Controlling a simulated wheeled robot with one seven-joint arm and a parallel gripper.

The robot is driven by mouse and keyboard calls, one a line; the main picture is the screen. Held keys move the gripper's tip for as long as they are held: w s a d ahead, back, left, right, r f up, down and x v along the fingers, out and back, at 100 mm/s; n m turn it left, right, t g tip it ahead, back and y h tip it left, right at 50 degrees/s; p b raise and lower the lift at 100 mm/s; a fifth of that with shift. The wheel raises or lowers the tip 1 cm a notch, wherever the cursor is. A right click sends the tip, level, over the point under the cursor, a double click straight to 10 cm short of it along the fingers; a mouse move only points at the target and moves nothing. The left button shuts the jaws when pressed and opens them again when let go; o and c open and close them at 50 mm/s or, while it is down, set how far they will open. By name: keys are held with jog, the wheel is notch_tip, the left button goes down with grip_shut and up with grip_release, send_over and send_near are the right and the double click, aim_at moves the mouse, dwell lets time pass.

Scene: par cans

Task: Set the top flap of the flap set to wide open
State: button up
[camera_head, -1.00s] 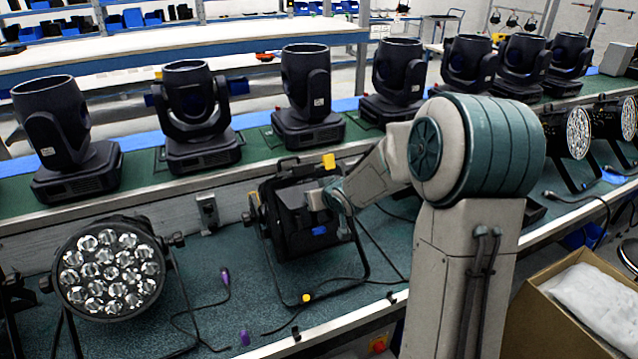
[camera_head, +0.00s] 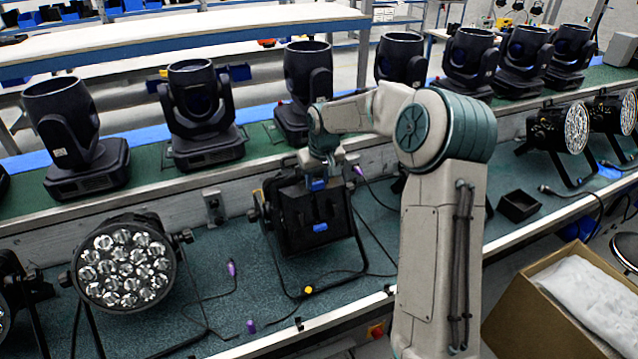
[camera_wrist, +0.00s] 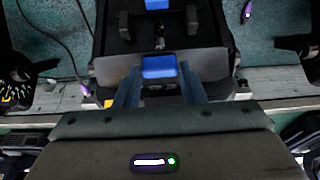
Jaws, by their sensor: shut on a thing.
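The flap set (camera_head: 300,220) is a black, square, hinged frame on the front of a par can standing on the green bench in the head view. Its top flap shows in the wrist view as a grey panel (camera_wrist: 212,65) with a blue tab (camera_wrist: 158,67). My gripper (camera_head: 318,176) is above the flap set. In the wrist view its two fingers (camera_wrist: 159,72) stand on either side of the blue tab and are shut on it. A second blue tab (camera_head: 320,227) is lower on the flap set. The flap's exact angle is hard to tell.
Another par can (camera_head: 125,268) stands left. Moving-head lights (camera_head: 205,115) line the raised shelf behind. A black tray (camera_head: 518,205) lies right, a cardboard box (camera_head: 550,300) is in front of the bench, and cables lie on the bench.

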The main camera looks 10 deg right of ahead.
jog(key=shift+w+a+r+g+h, duration=0.15)
jog(key=shift+w+r+g, duration=0.25)
jog(key=shift+g, duration=0.45)
jog(key=shift+w+a+r+g+h, duration=0.1)
jog(key=shift+w+r+g+h, duration=0.1)
jog(key=shift+w+g, duration=0.5)
jog(key=shift+w+a+r+g+h, duration=0.15)
jog(key=shift+w+r+g, duration=0.15)
jog(key=shift+g, duration=0.65)
jog(key=shift+w+d, duration=0.1)
jog(key=o, duration=1)
jog(key=shift+r, duration=0.1)
notch_tip(320, 180, up, 7)
jog(key=w, duration=0.1)
jog(key=shift+w+a, duration=0.2)
jog(key=shift+w, duration=0.1)
